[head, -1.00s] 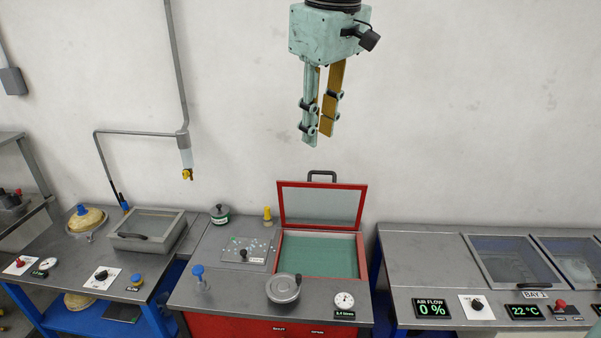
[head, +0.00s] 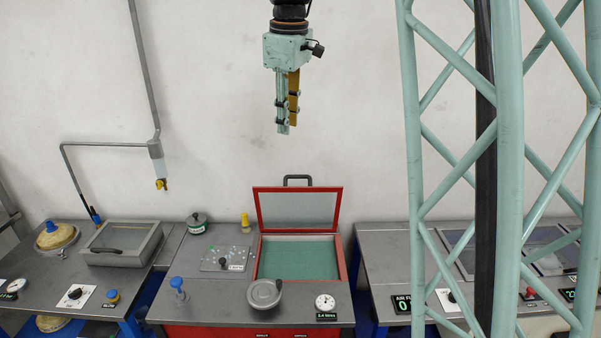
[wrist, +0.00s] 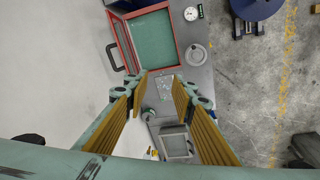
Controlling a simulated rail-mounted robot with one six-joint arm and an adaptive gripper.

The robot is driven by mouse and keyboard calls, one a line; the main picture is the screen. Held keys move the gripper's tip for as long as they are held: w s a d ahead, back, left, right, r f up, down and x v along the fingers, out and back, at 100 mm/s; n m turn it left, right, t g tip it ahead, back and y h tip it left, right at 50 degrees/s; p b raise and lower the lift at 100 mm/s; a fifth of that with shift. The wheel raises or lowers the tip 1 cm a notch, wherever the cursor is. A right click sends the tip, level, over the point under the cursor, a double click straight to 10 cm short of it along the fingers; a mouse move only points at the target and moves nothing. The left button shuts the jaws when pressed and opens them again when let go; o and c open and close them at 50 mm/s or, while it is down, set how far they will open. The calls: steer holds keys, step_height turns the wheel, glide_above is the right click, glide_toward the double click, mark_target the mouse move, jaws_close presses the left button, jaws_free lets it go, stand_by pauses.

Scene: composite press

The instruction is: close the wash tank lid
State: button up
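The wash tank (head: 340,258) is a red-framed basin with green inside, set in the middle bench. Its red-framed lid (head: 298,208) with a pale panel stands open, raised at the tank's back edge. A dark handle (head: 298,178) is on the lid's top edge; it also shows in the wrist view (wrist: 112,58). My gripper (head: 287,130) hangs pointing down, above the lid and apart from it. In the wrist view my fingers (wrist: 160,82) are spread with nothing between them. The tank and lid show beyond them at upper left.
A yellow-topped bottle (head: 245,222) stands left of the lid. A green lattice structure (head: 505,170) crosses the right side. The air above the tank is clear.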

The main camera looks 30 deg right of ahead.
steer(key=w+d+f+n, duration=0.2)
steer(key=w+d+f, duration=0.5)
steer(key=w, duration=0.3)
steer(key=w+d+f+n+g+p, duration=0.1)
steer(key=w+d+f+n, duration=0.1)
steer(key=w+d+f, duration=0.5)
step_height(320, 180, down, 2)
steer(key=w, duration=0.2)
steer(key=shift+w+f+p, duration=0.25)
steer(key=shift+w+p, duration=0.05)
steer(key=shift+w, duration=0.05)
steer(key=shift+f, duration=0.15)
steer(key=shift+w+d+f+p, duration=0.1)
steer(key=shift+w+f+p, duration=0.05)
steer(key=shift+f, duration=2.1)
steer(key=shift+w+d+f+p, duration=0.1)
steer(key=shift+f+p, duration=0.1)
steer(key=shift+f, duration=2.05)
steer(key=shift+w+f+p, duration=0.15)
steer(key=shift+f, duration=2.1)
jaws_close()
